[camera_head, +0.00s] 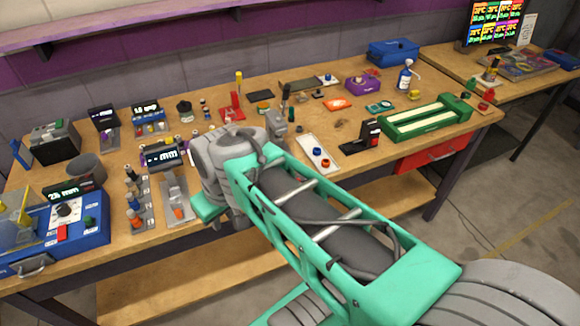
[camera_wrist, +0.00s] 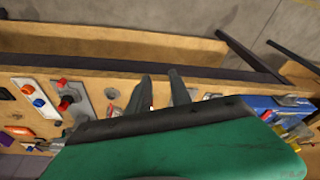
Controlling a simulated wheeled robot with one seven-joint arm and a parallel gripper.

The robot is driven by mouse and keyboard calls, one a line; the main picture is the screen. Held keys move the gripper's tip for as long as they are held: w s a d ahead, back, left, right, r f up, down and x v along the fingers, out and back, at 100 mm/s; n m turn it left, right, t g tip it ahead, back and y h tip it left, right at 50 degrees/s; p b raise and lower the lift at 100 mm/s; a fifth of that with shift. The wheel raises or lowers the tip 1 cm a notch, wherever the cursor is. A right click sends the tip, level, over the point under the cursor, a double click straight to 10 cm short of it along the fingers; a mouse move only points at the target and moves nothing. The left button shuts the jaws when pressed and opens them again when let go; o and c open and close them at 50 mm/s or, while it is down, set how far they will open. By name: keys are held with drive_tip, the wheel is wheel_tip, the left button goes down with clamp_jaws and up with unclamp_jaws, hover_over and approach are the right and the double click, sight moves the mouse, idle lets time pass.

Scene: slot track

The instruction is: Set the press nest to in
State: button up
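I cannot tell for certain which thing is the press nest, as no label for it is readable. A grey plate (camera_head: 170,190) with an orange part (camera_head: 178,212) lies near the bench's front edge, left of my arm. A white plate (camera_head: 307,143) with a blue knob and an orange-red knob lies right of my wrist; it also shows in the wrist view (camera_wrist: 25,86). My gripper (camera_wrist: 157,75) shows two dark fingers spread apart with nothing seen between them, over the bench's front edge. In the head view my wrist hides the fingers.
A blue box with a dial (camera_head: 85,222) stands at the front left. A strip of several small parts (camera_head: 143,205) lies beside it. A green frame (camera_head: 425,118) and a black stand (camera_head: 362,143) are at the right. A lower shelf (camera_head: 180,280) runs under the bench.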

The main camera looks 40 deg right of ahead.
drive_tip(key=w+d+n+y+p, duration=0.1)
drive_tip(key=w+d+n, duration=0.3)
drive_tip(key=d, duration=1.2)
drive_tip(key=s+d+f+y, duration=0.1)
drive_tip(key=s+d+f, duration=0.15)
drive_tip(key=d, duration=0.95)
drive_tip(key=shift+n+t, duration=0.4)
drive_tip(key=p+x, duration=0.1)
drive_tip(key=x, duration=0.7)
drive_tip(key=shift+w, duration=0.15)
drive_tip(key=shift+c, duration=0.3)
clamp_jaws()
drive_tip(key=shift+w+d, duration=0.1)
